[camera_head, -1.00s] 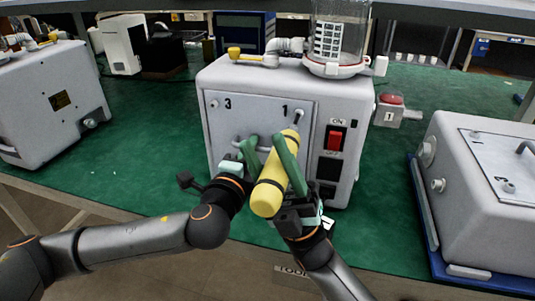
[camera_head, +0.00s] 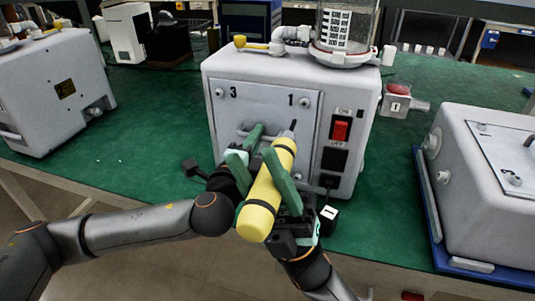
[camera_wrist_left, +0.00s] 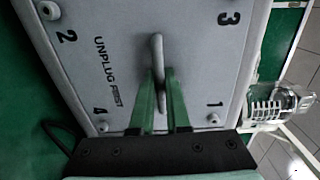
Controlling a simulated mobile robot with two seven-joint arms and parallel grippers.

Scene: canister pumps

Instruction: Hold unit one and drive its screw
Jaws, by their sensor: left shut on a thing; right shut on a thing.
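Unit one (camera_head: 365,110) is the white pump housing in the middle, with a tag "1" (camera_head: 397,90) at its right. Its front panel (camera_head: 240,112) carries a bar handle, screw 1 (camera_head: 305,101) and screw 3 (camera_head: 219,92). My left gripper (camera_head: 246,147) is shut on the handle (camera_wrist_left: 157,55); the left wrist view shows its green fingers on either side. My right gripper (camera_head: 270,168) is shut on a yellow screwdriver (camera_head: 258,212), tilted up toward the panel. Its dark tip is below screw 1 and appears apart from it. Screw 1 also shows in the left wrist view (camera_wrist_left: 213,118).
A red rocker switch (camera_head: 340,130) and black sockets are right of the panel. A glass canister (camera_head: 344,30) and yellow-handled valve (camera_head: 252,44) stand on top. Similar pumps stand left (camera_head: 50,90) and right on a blue tray (camera_head: 440,245).

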